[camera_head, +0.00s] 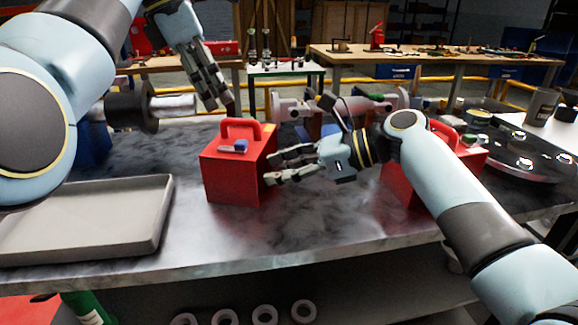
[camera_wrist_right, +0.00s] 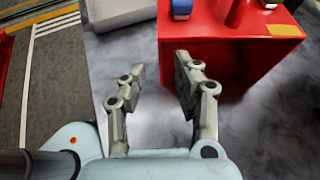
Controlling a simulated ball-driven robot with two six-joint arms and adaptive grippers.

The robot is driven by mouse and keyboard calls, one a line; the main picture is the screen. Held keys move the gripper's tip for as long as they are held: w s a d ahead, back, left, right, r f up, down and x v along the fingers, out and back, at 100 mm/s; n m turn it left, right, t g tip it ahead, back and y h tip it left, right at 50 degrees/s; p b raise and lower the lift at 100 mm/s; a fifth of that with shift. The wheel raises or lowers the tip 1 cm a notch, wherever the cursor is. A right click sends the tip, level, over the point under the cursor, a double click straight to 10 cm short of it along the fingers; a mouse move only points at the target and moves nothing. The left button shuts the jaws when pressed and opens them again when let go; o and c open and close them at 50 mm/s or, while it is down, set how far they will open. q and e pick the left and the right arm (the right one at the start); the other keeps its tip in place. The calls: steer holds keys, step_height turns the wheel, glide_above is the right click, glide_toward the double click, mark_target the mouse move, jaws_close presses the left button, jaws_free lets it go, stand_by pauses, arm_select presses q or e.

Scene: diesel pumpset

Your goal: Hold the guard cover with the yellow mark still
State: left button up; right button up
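A red box-shaped cover (camera_head: 225,178) with a handle on top stands on the metal bench. In the right wrist view, this red cover (camera_wrist_right: 225,25) carries a yellow mark (camera_wrist_right: 284,30) on its top. My left gripper (camera_head: 222,107) points down above and behind the cover's handle. Its finger gap is unclear. A second red cover (camera_head: 470,158) stands at the right, partly hidden by my right arm.
A grey tray (camera_head: 150,235) lies at the left of the bench (camera_head: 290,228). Pump parts (camera_head: 292,107) stand behind the covers. The front middle of the bench is clear.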

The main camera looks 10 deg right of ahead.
glide_above(239, 206)
steer(key=f, duration=0.3)
steer(key=shift+w+f, duration=0.2)
steer(key=shift+f, duration=0.15)
jaws_close()
steer(key=shift+c, duration=1)
jaws_free()
steer(key=shift+c, duration=0.2)
jaws_close()
